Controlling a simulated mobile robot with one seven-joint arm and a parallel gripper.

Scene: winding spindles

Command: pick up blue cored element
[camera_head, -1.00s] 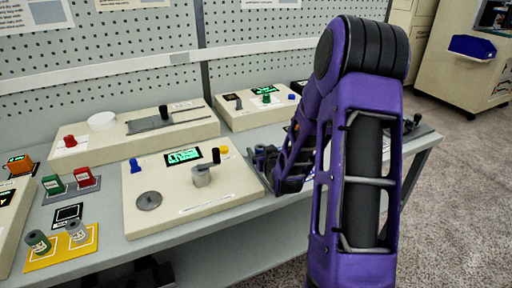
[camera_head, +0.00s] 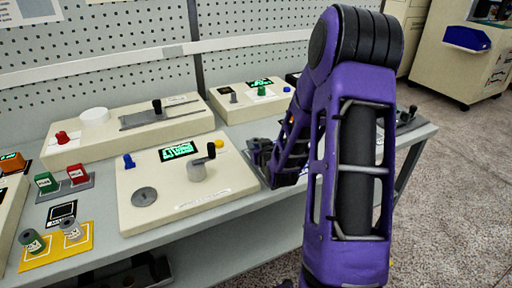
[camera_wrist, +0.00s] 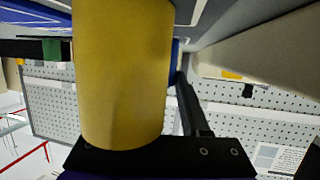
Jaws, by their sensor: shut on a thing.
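In the wrist view a large yellow cylinder (camera_wrist: 125,70) fills the left centre, close to the camera. A strip of blue (camera_wrist: 174,62) shows along its right side; I cannot tell whether it is the core. My gripper (camera_wrist: 186,105) is shut on the yellow cylinder. In the head view my purple arm hides most of the right end of the bench, and I cannot make out the cylinder there.
On the bench (camera_head: 255,205) stand a cream crank panel (camera_head: 190,212), a longer slider panel (camera_head: 70,152) and a yellow mat (camera_head: 52,262) with two grey-topped spools. A pegboard (camera_head: 120,60) rises behind. A blue bin (camera_head: 468,38) sits on a cabinet at the right.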

